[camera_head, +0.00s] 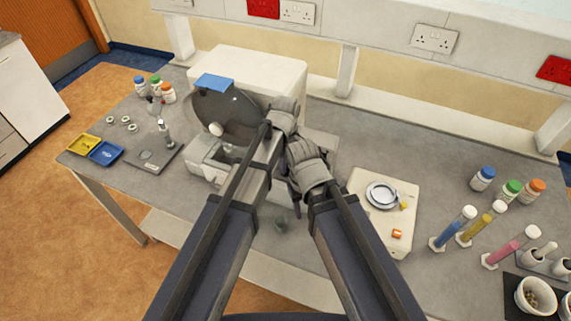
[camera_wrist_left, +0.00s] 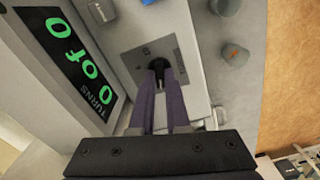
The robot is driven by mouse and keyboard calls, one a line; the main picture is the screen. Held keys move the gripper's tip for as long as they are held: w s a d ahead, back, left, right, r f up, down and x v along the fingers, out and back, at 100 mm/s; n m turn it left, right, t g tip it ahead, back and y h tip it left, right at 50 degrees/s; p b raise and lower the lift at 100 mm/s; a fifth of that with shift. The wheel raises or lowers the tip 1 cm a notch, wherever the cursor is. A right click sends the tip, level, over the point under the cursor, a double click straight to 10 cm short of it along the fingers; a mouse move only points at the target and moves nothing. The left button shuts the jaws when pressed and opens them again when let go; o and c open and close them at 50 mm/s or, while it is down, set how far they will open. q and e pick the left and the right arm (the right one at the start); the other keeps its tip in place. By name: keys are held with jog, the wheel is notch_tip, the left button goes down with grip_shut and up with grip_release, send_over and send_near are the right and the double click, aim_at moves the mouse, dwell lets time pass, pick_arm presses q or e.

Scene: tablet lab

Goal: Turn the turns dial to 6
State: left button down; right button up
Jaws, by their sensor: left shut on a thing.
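The turns dial (camera_wrist_left: 157,63) is a small dark knob on a grey square plate with faint marks, in the left wrist view. My left gripper (camera_wrist_left: 165,78) has its two fingers closed on the dial, one on each side. The dial's setting is hidden by the fingers.
A pale board with a round dish (camera_head: 382,195) lies to the right. Coloured cylinders (camera_head: 480,222) stand at the far right. Yellow and blue trays (camera_head: 106,153) and a scale (camera_head: 154,160) are at the left.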

pick_arm(q)
jog(key=shift+m, duration=0.3)
jog(key=m, duration=1.8)
jog(key=shift+m, duration=0.7)
jog(key=c, duration=0.9)
grip_release()
